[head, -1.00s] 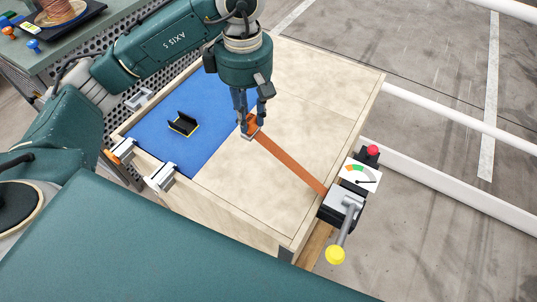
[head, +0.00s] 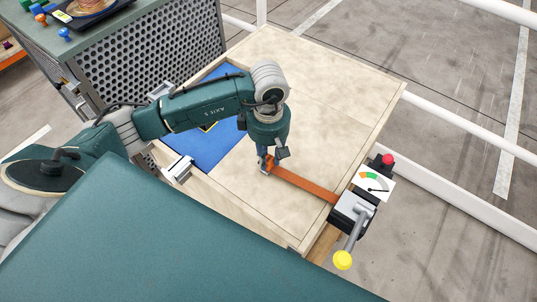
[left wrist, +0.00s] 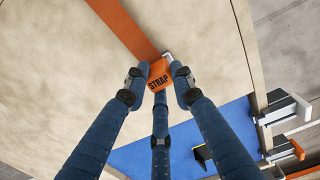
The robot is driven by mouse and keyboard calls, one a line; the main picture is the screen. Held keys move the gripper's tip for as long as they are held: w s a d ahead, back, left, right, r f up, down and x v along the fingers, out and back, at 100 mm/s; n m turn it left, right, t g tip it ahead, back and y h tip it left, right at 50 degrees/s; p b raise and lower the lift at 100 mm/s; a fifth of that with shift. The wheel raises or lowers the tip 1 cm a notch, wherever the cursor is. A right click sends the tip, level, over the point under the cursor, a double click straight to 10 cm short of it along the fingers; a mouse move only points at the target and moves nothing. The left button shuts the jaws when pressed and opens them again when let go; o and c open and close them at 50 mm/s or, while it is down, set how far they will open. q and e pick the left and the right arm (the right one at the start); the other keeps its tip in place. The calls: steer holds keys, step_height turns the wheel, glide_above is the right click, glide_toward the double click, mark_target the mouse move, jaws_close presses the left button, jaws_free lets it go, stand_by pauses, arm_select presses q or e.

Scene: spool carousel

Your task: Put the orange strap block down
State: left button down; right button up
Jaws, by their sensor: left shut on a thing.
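The orange strap block (left wrist: 158,80), marked STRAP, is between the fingertips of my left gripper (left wrist: 158,84) in the left wrist view. In the head view my left gripper (head: 267,163) points down over the bare wooden bench top (head: 310,100), and its fingers mostly hide the block. An orange strap (head: 303,184) runs from the block to the tensioner (head: 352,212) at the bench's right edge. I cannot tell whether the block touches the wood. My right gripper is not in view.
A blue mat (head: 195,150) lies left of the gripper, with a black holder (left wrist: 201,157) on it, mostly hidden by my arm in the head view. A dial (head: 373,185), red knob (head: 388,159) and yellow-ended lever (head: 343,260) are at the tensioner. The far wood is clear.

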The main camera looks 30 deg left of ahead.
mark_target(269, 159)
arm_select(q)
steer(key=shift+f, duration=0.1)
steer(key=shift+f+b, duration=0.1)
steer(key=shift+b, duration=0.2)
steer(key=c, duration=1.6)
jaws_free()
steer(key=shift+o, duration=0.7)
steer(key=shift+r+p, duration=0.4)
step_height(269, 159, up, 12)
steer(key=b, duration=0.2)
steer(key=shift+f+b, duration=0.15)
steer(key=shift+b, duration=0.15)
